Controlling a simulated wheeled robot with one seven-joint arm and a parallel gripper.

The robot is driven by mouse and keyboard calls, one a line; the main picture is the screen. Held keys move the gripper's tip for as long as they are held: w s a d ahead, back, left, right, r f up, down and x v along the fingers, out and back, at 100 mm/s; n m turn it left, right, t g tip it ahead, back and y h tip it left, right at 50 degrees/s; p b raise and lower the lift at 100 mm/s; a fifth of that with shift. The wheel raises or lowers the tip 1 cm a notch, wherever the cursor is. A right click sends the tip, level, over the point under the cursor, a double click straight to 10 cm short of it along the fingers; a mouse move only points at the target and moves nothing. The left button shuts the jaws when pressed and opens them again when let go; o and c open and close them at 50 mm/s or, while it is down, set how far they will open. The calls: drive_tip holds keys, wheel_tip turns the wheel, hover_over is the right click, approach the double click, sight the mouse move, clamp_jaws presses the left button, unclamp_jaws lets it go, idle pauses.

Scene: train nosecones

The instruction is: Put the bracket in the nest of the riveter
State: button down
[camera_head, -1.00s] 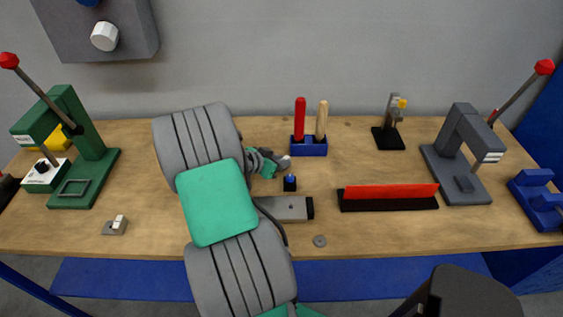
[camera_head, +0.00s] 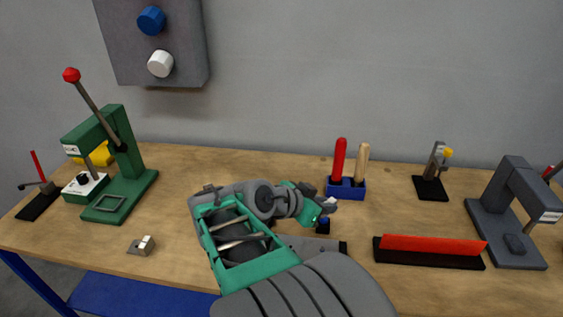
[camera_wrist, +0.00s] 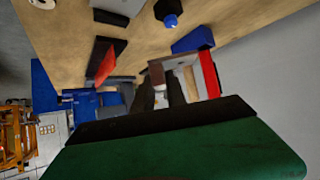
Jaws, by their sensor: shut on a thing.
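My gripper (camera_head: 320,207) is over the middle of the bench, just in front of the blue tool holder. It is shut on a small pale piece (camera_head: 328,201), seemingly the bracket; its shape is mostly hidden. In the wrist view the dark fingers (camera_wrist: 172,88) have a grey-brown piece (camera_wrist: 157,73) at their tips. A green lever press (camera_head: 122,165) with a red knob stands at the left, apart from my gripper, with a raised rectangular frame (camera_head: 104,207) on its base, seemingly the riveter and its nest. The frame looks empty.
A blue holder (camera_head: 345,190) with red and wooden handles stands beside my gripper. A red-topped black bar (camera_head: 430,247) and a grey press (camera_head: 510,212) are at the right. A small grey block fixture (camera_head: 142,246) lies front left. Bench between it and my arm is clear.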

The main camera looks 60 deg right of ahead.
drive_tip(key=shift+r+n+t, duration=0.15)
drive_tip(key=shift+n+t, duration=0.15)
drive_tip(key=w+a+f+n+t+y, duration=0.1)
drive_tip(key=w+a+f+n+t, duration=0.2)
drive_tip(key=w, duration=0.4)
drive_tip(key=w+a+f+n+t+y, duration=0.1)
drive_tip(key=w+a+n+t, duration=0.25)
drive_tip(key=w+n, duration=0.2)
drive_tip(key=w+a+f+n+t+y, duration=0.1)
drive_tip(key=w+a+f+n+t, duration=0.2)
drive_tip(key=w, duration=0.5)
drive_tip(key=w+a+r+n+t+y, duration=0.1)
drive_tip(key=w+a+r+n+y, duration=0.1)
drive_tip(key=a, duration=0.7)
drive_tip(key=w+a+r+n+t+y, duration=0.2)
drive_tip(key=w+a+r+n+y, duration=0.1)
drive_tip(key=a, duration=0.6)
drive_tip(key=w+a+r+n+t+y, duration=0.1)
drive_tip(key=w+a+n, duration=0.3)
drive_tip(key=a, duration=0.5)
drive_tip(key=shift+w+r+y, duration=0.6)
drive_tip(key=shift+r+y, duration=0.1)
drive_tip(key=shift+y, duration=0.1)
drive_tip(key=shift+a+n+t, duration=0.1)
drive_tip(key=shift+n+t, duration=0.15)
